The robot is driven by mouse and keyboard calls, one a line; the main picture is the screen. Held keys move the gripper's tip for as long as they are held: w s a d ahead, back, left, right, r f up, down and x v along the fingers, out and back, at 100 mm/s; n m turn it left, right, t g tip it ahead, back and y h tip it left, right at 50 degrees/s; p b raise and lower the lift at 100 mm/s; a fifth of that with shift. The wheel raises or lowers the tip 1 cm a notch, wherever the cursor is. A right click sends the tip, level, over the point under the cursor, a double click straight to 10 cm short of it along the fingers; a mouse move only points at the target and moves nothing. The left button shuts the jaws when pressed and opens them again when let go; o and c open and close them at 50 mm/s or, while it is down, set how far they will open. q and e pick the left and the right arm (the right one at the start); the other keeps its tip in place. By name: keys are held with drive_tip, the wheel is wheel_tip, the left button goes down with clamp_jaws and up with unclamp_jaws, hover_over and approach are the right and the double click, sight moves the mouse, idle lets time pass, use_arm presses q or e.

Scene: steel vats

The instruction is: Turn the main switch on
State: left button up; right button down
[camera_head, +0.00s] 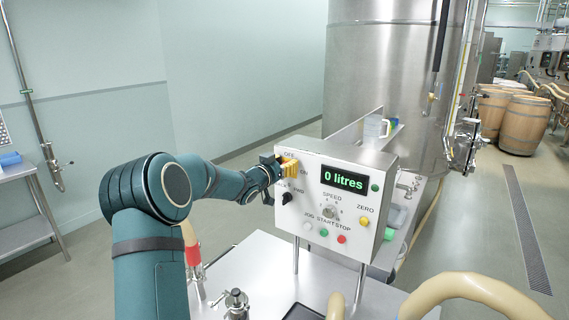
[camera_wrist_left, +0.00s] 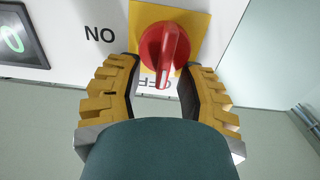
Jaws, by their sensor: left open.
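The main switch (camera_wrist_left: 165,52) is a red rotary knob with a raised handle on a yellow plate (camera_wrist_left: 196,22), seen in the left wrist view. Its handle's white mark points at the partly covered OFF lettering (camera_wrist_left: 150,82). The ON lettering (camera_wrist_left: 100,34) is beside the plate, upside down in this view. My left gripper (camera_wrist_left: 160,72) is open, its yellow fingers on either side of the handle, with visible gaps to it. In the head view this gripper (camera_head: 288,165) is at the panel's upper left corner and hides the knob. My right gripper is out of view.
The white control panel (camera_head: 312,212) has a display (camera_head: 343,179) reading 0 litres, a black selector (camera_head: 287,198), a speed dial (camera_head: 329,211) and several buttons. It stands over a steel table (camera_head: 262,262). A steel vat (camera_head: 380,75) is behind; hoses (camera_head: 475,288) lie at the front right.

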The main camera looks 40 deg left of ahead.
use_arm(q)
clamp_jaws()
